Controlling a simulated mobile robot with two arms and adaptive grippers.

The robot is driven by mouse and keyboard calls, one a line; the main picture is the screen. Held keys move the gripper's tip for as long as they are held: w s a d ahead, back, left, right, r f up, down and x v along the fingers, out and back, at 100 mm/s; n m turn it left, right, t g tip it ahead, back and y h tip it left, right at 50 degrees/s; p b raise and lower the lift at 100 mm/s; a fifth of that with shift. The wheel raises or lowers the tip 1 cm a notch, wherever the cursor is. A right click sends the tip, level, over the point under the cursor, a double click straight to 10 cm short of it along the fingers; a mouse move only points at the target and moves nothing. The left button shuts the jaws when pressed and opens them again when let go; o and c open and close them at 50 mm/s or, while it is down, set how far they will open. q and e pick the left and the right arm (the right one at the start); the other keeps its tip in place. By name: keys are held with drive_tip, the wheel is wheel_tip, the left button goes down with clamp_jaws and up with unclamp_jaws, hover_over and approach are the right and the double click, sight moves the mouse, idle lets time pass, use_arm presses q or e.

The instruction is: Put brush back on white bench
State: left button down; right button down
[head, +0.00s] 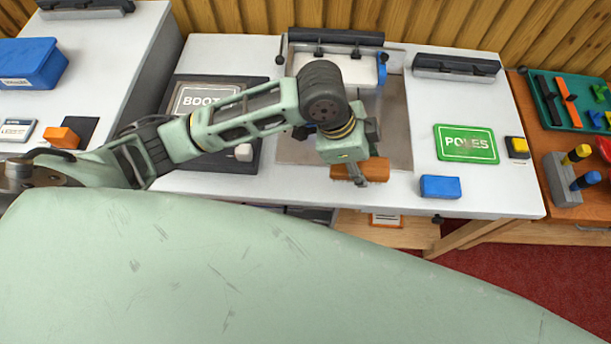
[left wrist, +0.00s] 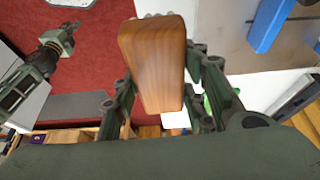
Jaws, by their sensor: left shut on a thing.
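The brush (head: 372,167) has an orange-brown wooden body. My left gripper (head: 359,170) is shut on it over the front part of the white bench (head: 405,188), near the grey mat. In the left wrist view the wooden brush (left wrist: 155,65) is between the two fingers, with a little pale bristle at its far end. I cannot tell whether the brush touches the bench top. My right gripper (left wrist: 62,38) shows small at the upper left of the left wrist view, away from the brush; its jaws are unclear.
A clamp bar (head: 335,37) stands behind. The bench's front edge is close.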

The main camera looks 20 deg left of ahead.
use_arm(q)
drive_tip(key=a+f, duration=0.2)
drive_tip(key=a, duration=0.1)
drive_tip(key=a+f+p, duration=0.1)
drive_tip(key=a+f, duration=0.1)
drive_tip(key=a, duration=0.1)
drive_tip(key=s+a+f+p, duration=0.1)
drive_tip(key=a, duration=0.3)
drive_tip(key=shift+f, duration=0.4)
drive_tip(key=shift+a+f, duration=0.15)
drive_tip(key=shift+f, duration=0.05)
wheel_tip(320, 180, down, 3)
drive_tip(key=shift+f+p, duration=0.15)
drive_tip(key=shift+p, duration=0.45)
drive_tip(key=shift+f, duration=0.35)
drive_tip(key=shift+f, duration=0.15)
drive_tip(key=c, duration=1.5)
unclamp_jaws()
drive_tip(key=o, duration=0.4)
drive_tip(key=shift+o, duration=0.3)
